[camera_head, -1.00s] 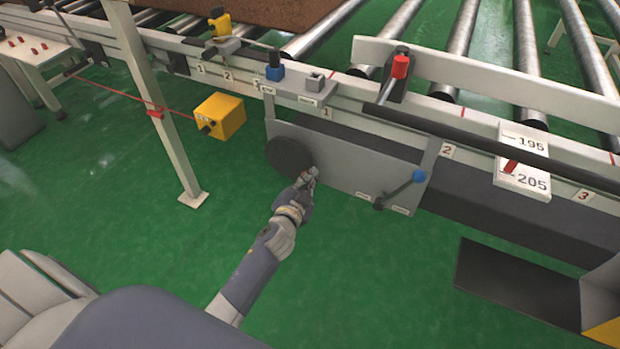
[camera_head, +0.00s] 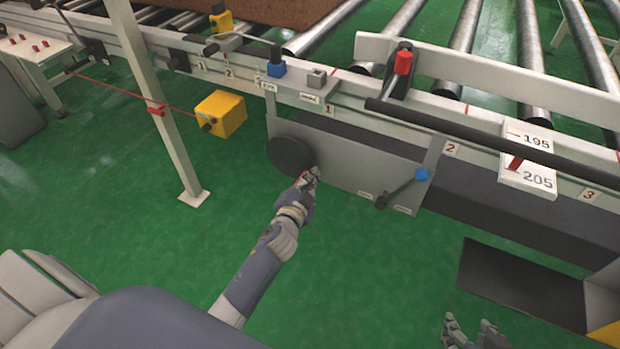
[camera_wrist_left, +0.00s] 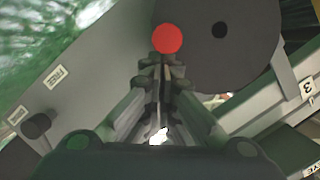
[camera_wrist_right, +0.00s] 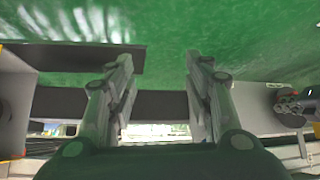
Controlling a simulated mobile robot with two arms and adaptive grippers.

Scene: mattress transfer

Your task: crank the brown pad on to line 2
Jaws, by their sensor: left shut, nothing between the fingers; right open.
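The brown pad (camera_head: 265,11) lies on the rollers at the top of the head view, partly cut off. The crank disc (camera_head: 290,155) is dark and round, on the grey side panel; it also shows in the left wrist view (camera_wrist_left: 222,60). Its red knob (camera_wrist_left: 167,38) sits just beyond the fingertips of my left gripper (camera_head: 312,174). That gripper is shut and empty at the disc's lower right edge. My right gripper (camera_head: 475,332) is open and empty at the bottom right, over the floor. A label 2 (camera_head: 451,148) is on the front rail.
A red-handled lever (camera_head: 403,62) stands above the rail. A yellow box (camera_head: 221,114) and a post (camera_head: 160,105) are at left. A dark plate (camera_head: 520,285) is at lower right. Green floor lies between.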

